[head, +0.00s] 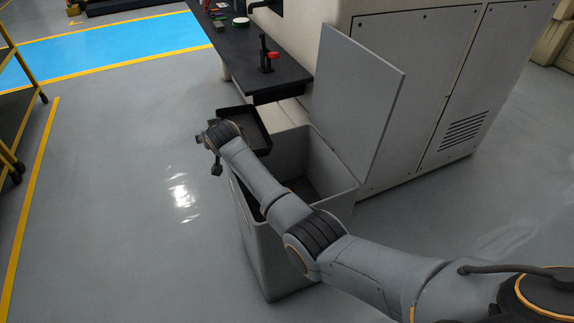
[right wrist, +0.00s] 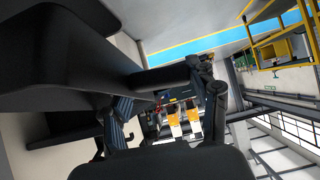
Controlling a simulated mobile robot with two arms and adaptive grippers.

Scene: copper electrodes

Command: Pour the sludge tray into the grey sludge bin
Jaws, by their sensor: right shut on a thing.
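The sludge tray (head: 259,127) is a black, shallow, rectangular tray held in the air over the far left end of the bin. My right arm reaches across the bin, and its gripper is shut on the tray; the fingers are mostly hidden in the head view. In the right wrist view the tray (right wrist: 60,65) fills the left side, close to the gripper (right wrist: 140,85). I cannot tell what lies in the tray. The grey sludge bin (head: 258,248) stands on the floor with its top open, partly covered by my arm. My left gripper is not in view.
The bin's grey lid (head: 357,90) stands raised at its right, by a large pale machine cabinet (head: 430,70). A black bench (head: 245,55) with a red-handled clamp (head: 268,58) is behind the tray. A yellow rack (head: 15,110) stands far left; the floor between is clear.

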